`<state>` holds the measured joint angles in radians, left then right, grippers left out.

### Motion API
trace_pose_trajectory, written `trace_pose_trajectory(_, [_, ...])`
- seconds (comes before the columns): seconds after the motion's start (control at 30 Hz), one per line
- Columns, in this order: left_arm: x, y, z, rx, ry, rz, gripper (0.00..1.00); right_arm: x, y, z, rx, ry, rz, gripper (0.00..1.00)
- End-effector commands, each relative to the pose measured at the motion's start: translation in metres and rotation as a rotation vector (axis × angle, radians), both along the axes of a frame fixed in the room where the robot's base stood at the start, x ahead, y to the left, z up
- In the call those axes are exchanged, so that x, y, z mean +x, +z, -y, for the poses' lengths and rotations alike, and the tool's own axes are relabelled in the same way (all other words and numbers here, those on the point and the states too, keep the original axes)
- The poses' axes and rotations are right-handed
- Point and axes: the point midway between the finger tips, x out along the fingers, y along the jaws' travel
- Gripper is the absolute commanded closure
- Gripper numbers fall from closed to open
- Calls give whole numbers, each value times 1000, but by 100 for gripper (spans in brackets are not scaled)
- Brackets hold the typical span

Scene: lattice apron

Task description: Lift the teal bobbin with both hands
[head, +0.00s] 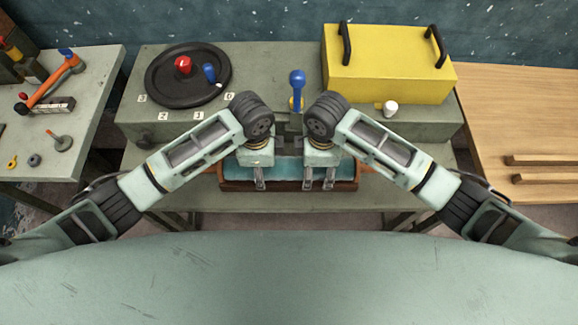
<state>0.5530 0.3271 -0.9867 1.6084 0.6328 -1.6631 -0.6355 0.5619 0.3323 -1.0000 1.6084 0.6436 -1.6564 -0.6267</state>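The teal bobbin (287,171) appears as a long teal shape lying crosswise in a brown cradle (290,187) at the centre of the head view. My grippers and wrists hide parts of it. My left gripper (260,180) points down over its left part, with its fingers seen close together; I cannot tell whether they grip it. My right gripper (319,180) points down over its right part, with two fingers apart and teal showing between them. I cannot see whether either gripper touches the bobbin.
Behind stands a grey-green bench with a black dial (160,92), a blue-knobbed lever (297,88) and a yellow box (385,75) with black handles. A white knob (390,108) is in front of the box. Tools lie on the left table (85,120); wooden bars (545,160) lie right.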

Motion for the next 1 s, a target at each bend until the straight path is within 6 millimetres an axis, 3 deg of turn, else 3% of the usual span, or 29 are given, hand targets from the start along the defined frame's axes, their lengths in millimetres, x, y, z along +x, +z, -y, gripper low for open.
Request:
trace_pose_trajectory(0.6, [0,1,0,0,1,1,95,1,0,0,0,-1,1,95])
trace_pose_trajectory(1.0, [1,8,0,-1,1,2,95,1,8,0,0,-1,2,95])
